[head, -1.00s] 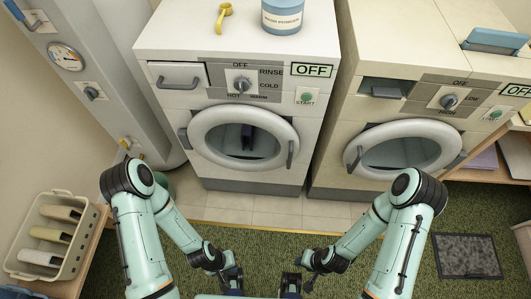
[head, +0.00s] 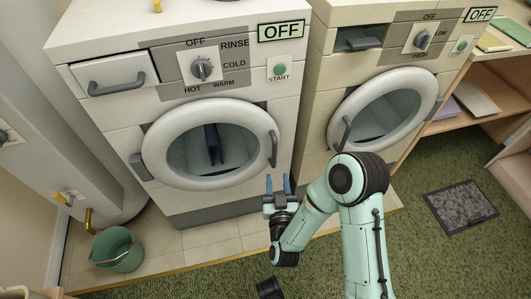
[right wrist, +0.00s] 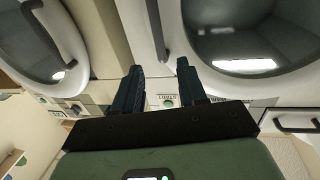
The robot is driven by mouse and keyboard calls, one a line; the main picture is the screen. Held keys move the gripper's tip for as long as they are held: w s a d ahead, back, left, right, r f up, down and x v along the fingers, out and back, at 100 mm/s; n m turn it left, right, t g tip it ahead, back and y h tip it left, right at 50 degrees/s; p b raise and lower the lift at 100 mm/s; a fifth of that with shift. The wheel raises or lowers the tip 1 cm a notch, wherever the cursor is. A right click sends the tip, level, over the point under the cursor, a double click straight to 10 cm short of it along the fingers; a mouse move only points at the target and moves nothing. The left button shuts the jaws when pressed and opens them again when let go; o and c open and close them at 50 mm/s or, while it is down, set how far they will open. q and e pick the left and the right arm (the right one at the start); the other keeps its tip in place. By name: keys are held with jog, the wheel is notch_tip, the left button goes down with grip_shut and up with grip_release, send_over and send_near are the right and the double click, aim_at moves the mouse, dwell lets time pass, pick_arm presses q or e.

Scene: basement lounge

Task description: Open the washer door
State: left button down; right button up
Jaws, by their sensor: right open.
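The washer (head: 195,205) is the white machine on the left in the head view, with a dial marked OFF, RINSE, COLD, WARM and HOT. Its round white door (head: 255,120) looks shut. A dark object (head: 213,143) shows through the glass. The grey door handle (head: 273,149) is at the door's right side; it also shows in the right wrist view (right wrist: 156,28). My right gripper (head: 279,180) is open and empty, just below the handle in the head view. Its fingers (right wrist: 160,80) show apart in the wrist view. My left gripper is not clearly seen.
A second machine (head: 312,130) with a round door (head: 422,97) stands close on the right. A drawer (head: 112,78) is at the washer's upper left. A green bucket (head: 117,251) stands on the tiles at left. Green carpet (head: 430,260) lies in front.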

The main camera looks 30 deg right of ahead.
aim_at(275, 151)
jog(key=b+x, duration=0.1)
jog(key=x, duration=1)
jog(key=shift+d, duration=0.15)
pick_arm(q)
jog(key=shift+s+a+f+g, duration=0.15)
jog(key=shift+s+f+g, duration=0.45)
jog(key=shift+s+f, duration=0.8)
pick_arm(e)
jog(key=shift+x, duration=0.75)
jog(key=shift+c, duration=0.3)
grip_shut()
